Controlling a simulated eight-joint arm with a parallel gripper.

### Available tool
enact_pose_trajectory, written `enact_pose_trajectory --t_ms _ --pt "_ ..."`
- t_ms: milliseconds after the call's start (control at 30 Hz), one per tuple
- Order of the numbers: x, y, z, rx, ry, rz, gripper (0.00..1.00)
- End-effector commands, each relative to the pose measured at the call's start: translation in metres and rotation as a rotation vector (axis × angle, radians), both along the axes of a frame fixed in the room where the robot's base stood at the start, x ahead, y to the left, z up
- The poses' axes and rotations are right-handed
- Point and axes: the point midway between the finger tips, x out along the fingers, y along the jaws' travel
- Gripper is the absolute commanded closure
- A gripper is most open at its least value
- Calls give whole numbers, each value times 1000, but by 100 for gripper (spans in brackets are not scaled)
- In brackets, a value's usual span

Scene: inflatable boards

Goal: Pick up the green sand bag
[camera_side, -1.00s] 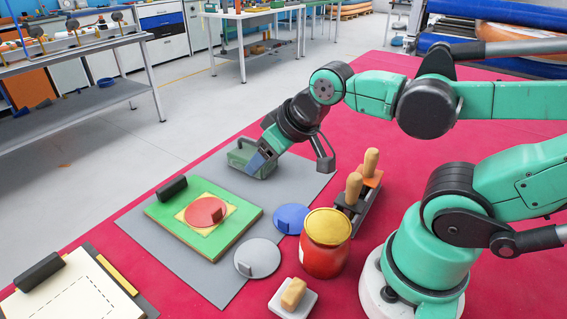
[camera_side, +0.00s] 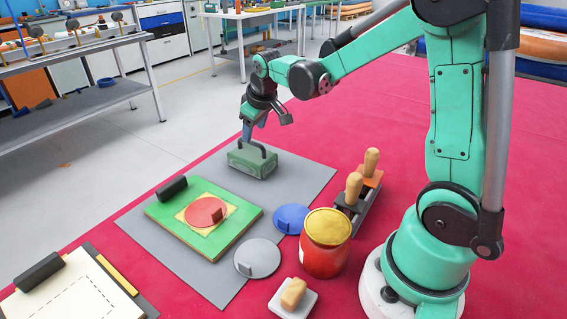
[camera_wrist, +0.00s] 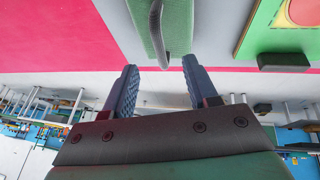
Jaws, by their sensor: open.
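The green sand bag (camera_side: 251,163) is a box-shaped block with a dark grey handle arching over its top. It rests on the far end of the grey mat. My gripper (camera_side: 249,137) points down just above the bag, at about the handle's height. In the wrist view, the bag (camera_wrist: 180,28) and its handle stand at the top middle, ahead of the gap between my open fingers (camera_wrist: 160,78). The gap is empty. I cannot tell if a finger touches the handle.
The grey mat (camera_side: 300,178) also carries a green board (camera_side: 165,222) with a red disc, plus a blue disc (camera_side: 291,218) and a grey disc (camera_side: 258,257). A red can (camera_side: 325,258) and a wooden-handled tool rack (camera_side: 362,200) stand right. The red surface behind is clear.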

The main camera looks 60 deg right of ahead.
Motion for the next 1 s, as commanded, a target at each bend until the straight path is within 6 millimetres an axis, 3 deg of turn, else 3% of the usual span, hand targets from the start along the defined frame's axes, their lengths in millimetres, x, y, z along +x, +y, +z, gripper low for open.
enact_pose_trajectory --t_ms 400,767,933,1000 --pt "17 -8 -40 1 -1 -2 48" --pt "18 -8 -44 0 -2 -1 48" --pt "18 -8 -44 0 -2 -1 96" --pt "18 -8 -44 0 -2 -1 100"
